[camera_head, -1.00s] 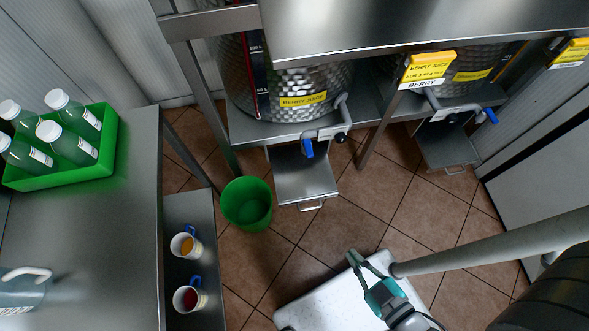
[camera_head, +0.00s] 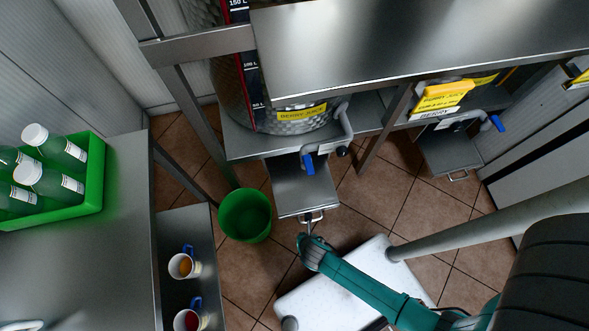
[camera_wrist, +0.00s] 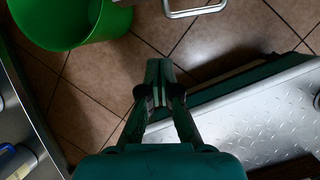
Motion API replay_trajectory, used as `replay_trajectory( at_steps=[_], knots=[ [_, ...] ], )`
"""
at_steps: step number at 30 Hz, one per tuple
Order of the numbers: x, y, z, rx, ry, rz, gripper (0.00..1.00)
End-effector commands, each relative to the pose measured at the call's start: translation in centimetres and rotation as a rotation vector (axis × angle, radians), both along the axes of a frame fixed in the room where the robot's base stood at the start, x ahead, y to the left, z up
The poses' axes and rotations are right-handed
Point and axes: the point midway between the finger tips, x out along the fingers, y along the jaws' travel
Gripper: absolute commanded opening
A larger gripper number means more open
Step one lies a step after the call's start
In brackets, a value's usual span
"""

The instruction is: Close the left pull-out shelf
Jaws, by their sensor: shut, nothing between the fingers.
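The left pull-out shelf (camera_head: 303,190) is a steel tray that sticks out below the left berry juice tank, under its blue-handled tap (camera_head: 308,165). Its handle (camera_head: 311,216) is on the front edge; in the wrist view the handle (camera_wrist: 195,10) is at the top, ahead of the fingertips and to their right. My gripper (camera_wrist: 158,66) is shut and empty, with its fingers together. In the head view my arm reaches up to just below the handle, and the gripper is mostly hidden by the wrist. I cannot tell whether it touches the handle; the wrist view shows a gap.
A green bin (camera_head: 245,214) stands on the floor just left of the shelf. A second pull-out shelf (camera_head: 450,150) is out at the right. A lower shelf with two mugs (camera_head: 182,264) and a table with a green bottle crate (camera_head: 94,185) are at the left.

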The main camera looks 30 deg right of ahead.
Motion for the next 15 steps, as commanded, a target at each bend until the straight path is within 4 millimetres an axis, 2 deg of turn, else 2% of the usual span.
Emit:
replay_trajectory(
  at_steps=[5,11,15],
  knots=[
    [1.0,0.5,-1.1,-0.08,0.048,0.117,0.0],
    [1.5,0.3,-2.2,-0.089,0.054,0.127,0.0],
    [2.2,0.1,-4.0,-0.088,0.052,0.126,0.0]
  ],
)
